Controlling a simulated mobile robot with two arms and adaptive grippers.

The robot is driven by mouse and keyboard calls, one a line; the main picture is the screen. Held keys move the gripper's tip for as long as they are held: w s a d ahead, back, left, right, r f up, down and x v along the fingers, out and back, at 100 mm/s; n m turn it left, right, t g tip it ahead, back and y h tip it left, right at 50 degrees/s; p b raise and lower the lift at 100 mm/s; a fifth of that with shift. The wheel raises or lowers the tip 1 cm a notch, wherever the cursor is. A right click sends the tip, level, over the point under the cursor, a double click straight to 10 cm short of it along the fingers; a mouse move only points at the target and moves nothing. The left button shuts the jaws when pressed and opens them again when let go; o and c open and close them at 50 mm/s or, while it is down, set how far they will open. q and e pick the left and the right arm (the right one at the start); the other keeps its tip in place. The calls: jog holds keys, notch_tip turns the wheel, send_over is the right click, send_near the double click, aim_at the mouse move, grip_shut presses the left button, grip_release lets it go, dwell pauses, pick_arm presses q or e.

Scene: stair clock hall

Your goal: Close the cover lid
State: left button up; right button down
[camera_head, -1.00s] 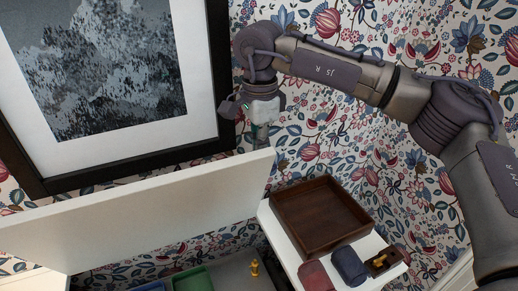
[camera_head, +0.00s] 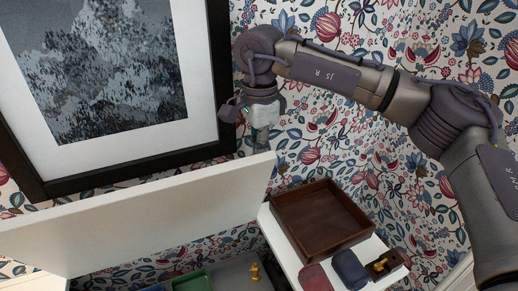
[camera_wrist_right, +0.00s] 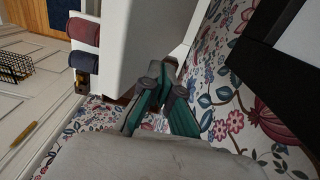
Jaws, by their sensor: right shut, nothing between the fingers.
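The cover lid (camera_head: 150,223) is a long white panel standing raised and tilted in the head view, in front of the patterned wall. Below it, an open compartment (camera_head: 228,276) shows in part. My right gripper (camera_head: 260,137) points down just behind the lid's upper right corner. Its fingertips are partly hidden by the lid. In the right wrist view my right gripper (camera_wrist_right: 160,92) has its green-padded fingers shut and empty, close to white surfaces. I cannot tell whether it touches the lid. My left gripper is not in view.
A brown wooden tray (camera_head: 322,245), a red roll (camera_head: 314,278), a blue roll (camera_head: 349,268) and a small brown holder (camera_head: 383,265) sit on a white top at right. A green bin (camera_head: 192,281) and a yellow piece (camera_head: 254,272) are below the lid. A framed picture (camera_head: 100,178) hangs behind.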

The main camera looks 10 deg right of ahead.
aim_at(268, 153)
jog(key=shift+s+d+f+b, duration=0.1)
jog(key=shift+s+f+b, duration=0.1)
jog(key=shift+s+b, duration=0.3)
jog(key=shift+s+d+f+b, duration=0.1)
jog(key=shift+s+f+b, duration=0.1)
jog(key=shift+s+b, duration=0.25)
jog(key=shift+s+d+f+b, duration=0.15)
jog(key=shift+s+b, duration=0.3)
jog(key=shift+s, duration=0.45)
